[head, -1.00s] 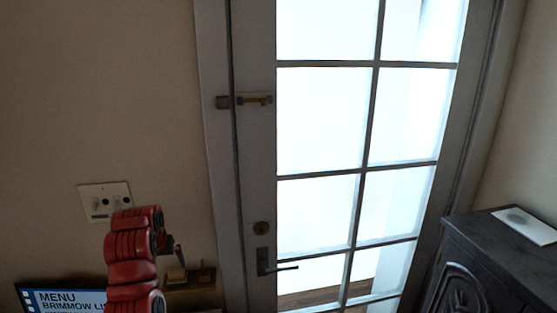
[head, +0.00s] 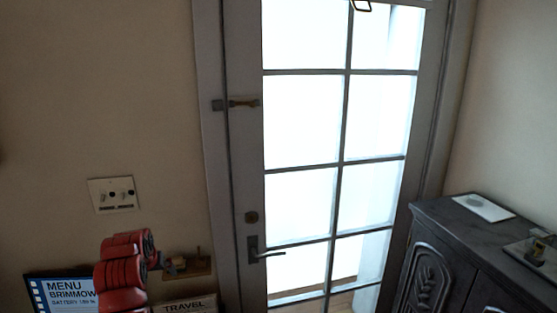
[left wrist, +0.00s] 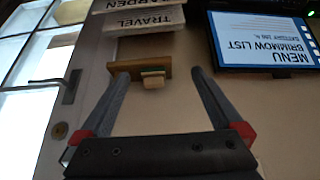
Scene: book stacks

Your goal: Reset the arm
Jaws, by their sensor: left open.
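My left arm comes in red at the lower left of the head view. Its gripper (head: 174,265) is partly hidden behind the arm's last links. In the left wrist view, the two dark fingers of this gripper (left wrist: 160,73) stand wide apart, with nothing held between them. My right gripper is in neither view.
A glazed door (head: 235,190) with a lever handle (head: 264,253) stands ahead. A dark carved cabinet (head: 425,265) is at right. A switch plate (head: 113,193) is on the wall.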

